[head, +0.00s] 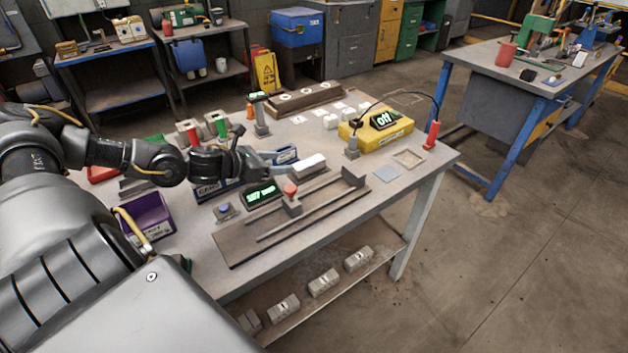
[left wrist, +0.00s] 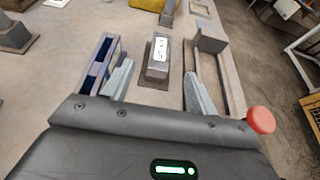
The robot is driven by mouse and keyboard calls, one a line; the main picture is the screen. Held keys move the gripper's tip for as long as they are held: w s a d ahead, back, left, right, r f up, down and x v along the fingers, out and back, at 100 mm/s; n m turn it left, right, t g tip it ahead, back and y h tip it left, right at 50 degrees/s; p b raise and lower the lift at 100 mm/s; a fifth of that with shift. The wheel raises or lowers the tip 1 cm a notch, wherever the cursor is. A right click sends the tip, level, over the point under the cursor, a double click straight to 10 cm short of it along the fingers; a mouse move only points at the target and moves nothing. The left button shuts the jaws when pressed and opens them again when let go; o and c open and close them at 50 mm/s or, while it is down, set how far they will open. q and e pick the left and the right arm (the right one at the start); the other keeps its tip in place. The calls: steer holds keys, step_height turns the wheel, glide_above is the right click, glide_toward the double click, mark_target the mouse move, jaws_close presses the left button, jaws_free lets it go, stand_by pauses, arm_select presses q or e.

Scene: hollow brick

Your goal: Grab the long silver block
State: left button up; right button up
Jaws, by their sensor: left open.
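The long silver block (head: 308,165) lies on the workbench just beyond my left gripper (head: 268,162) in the head view. In the left wrist view the silver block (left wrist: 158,57) stands ahead of the fingers, with a white label on its top and a dark base under it. My left gripper (left wrist: 158,88) is open and empty. Its two fingers point toward the block, one to each side of its line, and I see no contact. My right gripper is in neither view.
A blue box (left wrist: 98,66) stands close beside the left finger. A yellow case (head: 376,137) with a display is farther back. Several blocks (head: 322,282) lie on the lower shelf.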

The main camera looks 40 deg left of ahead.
mark_target(308, 162)
arm_select(q)
steer(key=shift+f, duration=0.15)
steer(key=shift+w, duration=0.25)
steer(key=p+x, duration=0.1)
steer(key=x, duration=0.2)
steer(key=shift+w+f, duration=0.1)
steer(key=shift+w, duration=0.2)
steer(key=shift+w+d+f, duration=0.3)
steer(key=shift+w+f, duration=0.05)
steer(key=shift+w, duration=0.2)
steer(key=shift+w+d+p, duration=0.1)
steer(key=shift+w+p, duration=0.2)
steer(key=shift+p, duration=0.05)
steer(key=p+x, duration=0.1)
steer(key=x, duration=0.3)
steer(key=shift+f+p, duration=0.2)
steer(key=shift+p, duration=0.1)
steer(key=shift+w+d+f, duration=0.1)
steer(key=shift+w, duration=0.1)
steer(key=c, duration=1.1)
jaws_close()
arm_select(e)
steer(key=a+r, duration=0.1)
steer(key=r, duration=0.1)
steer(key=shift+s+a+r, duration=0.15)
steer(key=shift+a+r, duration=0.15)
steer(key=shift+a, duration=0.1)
